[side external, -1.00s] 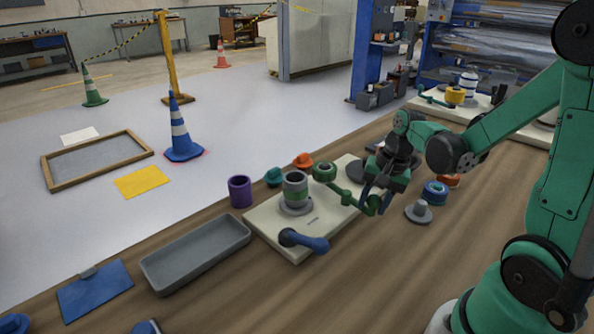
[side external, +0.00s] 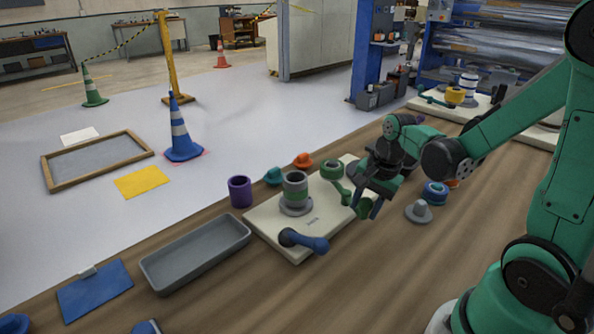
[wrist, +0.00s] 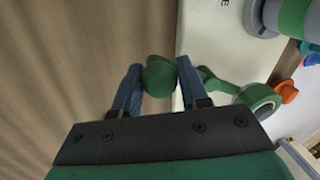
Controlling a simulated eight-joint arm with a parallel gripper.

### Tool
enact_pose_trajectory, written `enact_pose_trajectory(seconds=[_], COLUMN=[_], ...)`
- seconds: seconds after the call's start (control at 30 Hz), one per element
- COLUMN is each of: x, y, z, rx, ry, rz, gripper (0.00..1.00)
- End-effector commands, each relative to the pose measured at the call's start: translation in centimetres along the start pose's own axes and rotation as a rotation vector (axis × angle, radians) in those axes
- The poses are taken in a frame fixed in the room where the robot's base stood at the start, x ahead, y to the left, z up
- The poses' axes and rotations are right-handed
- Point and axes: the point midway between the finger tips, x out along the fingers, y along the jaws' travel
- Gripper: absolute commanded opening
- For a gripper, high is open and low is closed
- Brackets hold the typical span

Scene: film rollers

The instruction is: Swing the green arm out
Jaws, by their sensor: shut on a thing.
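The green arm (side external: 345,190) is mounted on a cream base board (side external: 275,238). It has a round green roller (side external: 332,170) at its far end and a green knob (side external: 364,208) at its near end, over the board's right edge. My gripper (side external: 368,206) is shut on the knob, partly covering the arm. In the wrist view the knob (wrist: 159,76) sits between my two blue fingers (wrist: 158,68), and the roller (wrist: 256,103) lies to the right. A grey post with a green band (side external: 296,188) stands left of the roller, apart from it.
A blue lever (side external: 304,241) lies at the board's near edge. A grey flanged peg (side external: 419,211) and a blue roll (side external: 435,193) stand to the right. Behind are a purple cup (side external: 240,191), a teal piece (side external: 272,176) and an orange piece (side external: 303,161). A grey tray (side external: 195,255) is left.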

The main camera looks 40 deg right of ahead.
Motion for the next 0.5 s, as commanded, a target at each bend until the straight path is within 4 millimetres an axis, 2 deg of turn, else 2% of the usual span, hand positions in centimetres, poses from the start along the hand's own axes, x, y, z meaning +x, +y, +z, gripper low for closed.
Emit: enact_pose_trajectory(seconds=[0.33, 0.37, 0.43, 0.47, 0.5], x=[0.02, 0.02, 0.02, 0.02, 0.01], y=[-0.11, -0.12, -0.11, -0.11, -0.10], z=[0.12, 0.12, 0.11, 0.11, 0.10], rx=[0.001, 0.001, 0.000, 0.000, 0.000], ry=[-0.003, -0.003, -0.003, -0.003, -0.003], rz=[-0.004, -0.004, -0.004, -0.003, -0.003], gripper=[0.00, 0.44, 0.64, 0.69, 0.69])
